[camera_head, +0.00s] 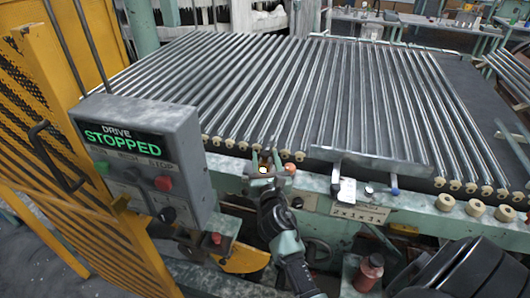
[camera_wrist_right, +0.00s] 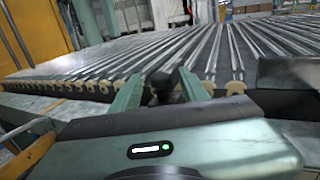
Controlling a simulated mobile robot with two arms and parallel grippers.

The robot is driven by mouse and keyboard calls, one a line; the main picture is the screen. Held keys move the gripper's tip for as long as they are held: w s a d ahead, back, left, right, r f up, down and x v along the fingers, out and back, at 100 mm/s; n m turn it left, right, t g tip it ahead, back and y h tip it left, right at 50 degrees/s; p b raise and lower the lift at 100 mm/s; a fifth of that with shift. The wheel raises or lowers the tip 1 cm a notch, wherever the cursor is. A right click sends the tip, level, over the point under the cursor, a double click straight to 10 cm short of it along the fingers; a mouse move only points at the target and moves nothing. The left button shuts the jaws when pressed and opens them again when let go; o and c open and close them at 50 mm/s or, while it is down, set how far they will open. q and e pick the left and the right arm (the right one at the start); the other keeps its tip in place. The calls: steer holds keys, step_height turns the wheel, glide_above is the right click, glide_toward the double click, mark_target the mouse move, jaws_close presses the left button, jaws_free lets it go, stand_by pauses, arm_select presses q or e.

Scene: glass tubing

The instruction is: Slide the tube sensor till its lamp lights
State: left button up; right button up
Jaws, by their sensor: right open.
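My right gripper (camera_head: 266,150) reaches up from the bottom to the front rail of the roller bed in the head view. Its two green fingers are apart. In the right wrist view, the right gripper (camera_wrist_right: 158,78) has a small dark knob-like part (camera_wrist_right: 160,88) between its fingers; I cannot tell whether they touch it. This may be the tube sensor, but its body and lamp are not clear. A small white box (camera_head: 346,191) with a blue-ended part sits on the rail to the right, below a grey bracket (camera_head: 375,162). My left gripper is not in view.
Long metal tubes (camera_head: 330,90) lie side by side across the bed, with cream end pieces at the front. A yellow guard (camera_head: 50,130) stands further left. A red bottle (camera_head: 369,272) is below the rail.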

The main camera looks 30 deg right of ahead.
steer(key=shift+x, duration=1.2)
jaws_close()
stand_by(0.6)
